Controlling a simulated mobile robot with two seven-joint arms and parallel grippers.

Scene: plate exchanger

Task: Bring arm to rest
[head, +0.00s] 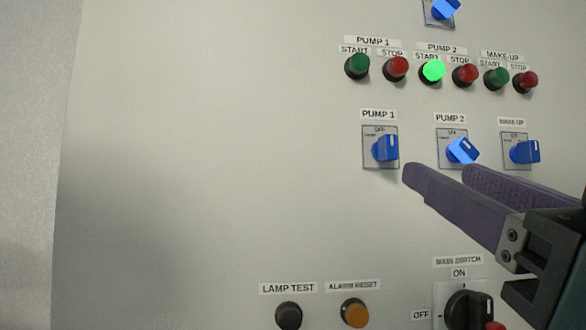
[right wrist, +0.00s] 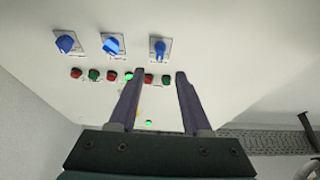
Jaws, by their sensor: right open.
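My right gripper (head: 438,173) comes in from the lower right of the head view, its two purple-grey fingers apart and nothing between them. In the picture its tips lie just below the blue PUMP 1 knob (head: 385,148) and PUMP 2 knob (head: 461,151) on the pale control panel (head: 200,150). In the right wrist view the open fingers (right wrist: 159,73) point toward the panel, with panel buttons showing between and beside them. I cannot tell the exact gap between the tips and the panel. My left gripper is not in view.
A blue MAKE-UP knob (head: 524,152) sits at right. Above is a row of green and red buttons; the PUMP 2 start button (head: 433,71) is lit green. Below are the black lamp test button (head: 288,315), orange alarm reset button (head: 355,312) and main switch (head: 467,309). The panel's left side is bare.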

